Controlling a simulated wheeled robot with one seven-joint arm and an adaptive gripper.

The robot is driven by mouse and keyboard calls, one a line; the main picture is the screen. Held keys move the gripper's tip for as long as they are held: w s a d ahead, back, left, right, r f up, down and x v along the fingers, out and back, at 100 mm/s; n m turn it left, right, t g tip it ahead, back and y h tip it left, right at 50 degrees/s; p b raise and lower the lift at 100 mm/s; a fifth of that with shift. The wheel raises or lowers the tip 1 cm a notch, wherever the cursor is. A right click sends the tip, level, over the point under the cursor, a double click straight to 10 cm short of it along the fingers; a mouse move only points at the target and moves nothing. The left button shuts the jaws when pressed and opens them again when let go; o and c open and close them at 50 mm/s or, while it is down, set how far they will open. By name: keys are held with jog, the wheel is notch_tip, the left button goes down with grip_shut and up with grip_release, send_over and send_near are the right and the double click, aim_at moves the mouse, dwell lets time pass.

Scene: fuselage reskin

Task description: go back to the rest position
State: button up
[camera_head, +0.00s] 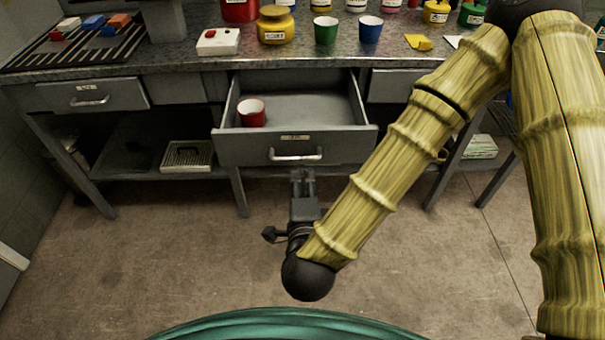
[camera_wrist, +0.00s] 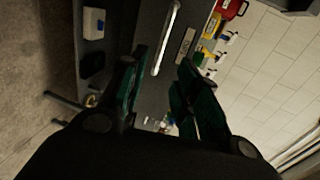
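My gripper (camera_head: 303,176) points at the bench, just in front of and below the handle (camera_head: 295,155) of the pulled-out middle drawer (camera_head: 250,150). In the wrist view my gripper (camera_wrist: 164,66) has its two dark green fingers spread apart with nothing held between them. The drawer handle (camera_wrist: 167,38) shows beyond the fingertips there, and the fingers look clear of it. My arm reaches down from the upper right of the head view.
A red cup (camera_head: 251,112) stands inside the open drawer at its left. On the worktop are a green cup (camera_head: 326,30), a blue cup (camera_head: 370,29), a yellow pot (camera_head: 275,25) and a white button box (camera_head: 218,41). The floor (camera_head: 180,260) before the bench is clear.

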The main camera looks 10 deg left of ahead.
jog(key=shift+s+d+r, duration=0.1)
jog(key=shift+s, duration=0.35)
jog(key=s+d+f+n+g+p, duration=0.2)
jog(key=s+d+f+n+g, duration=0.15)
jog(key=d+f, duration=0.4)
jog(key=s+d+f+n+g+p, duration=0.25)
jog(key=d+f+n+g, duration=0.2)
jog(key=f, duration=0.65)
jog(key=s+d+f+n+g+h+p, duration=0.1)
jog(key=s+d+f+n+g+h, duration=0.1)
jog(key=s+d, duration=0.5)
jog(key=s+d+f+n+g+h+p, duration=0.2)
jog(key=s+d+f+n+g, duration=0.2)
jog(key=d, duration=1)
jog(key=s+f+g, duration=0.1)
jog(key=s+f, duration=0.1)
jog(key=s, duration=0.1)
jog(key=shift+s+n+p, duration=0.3)
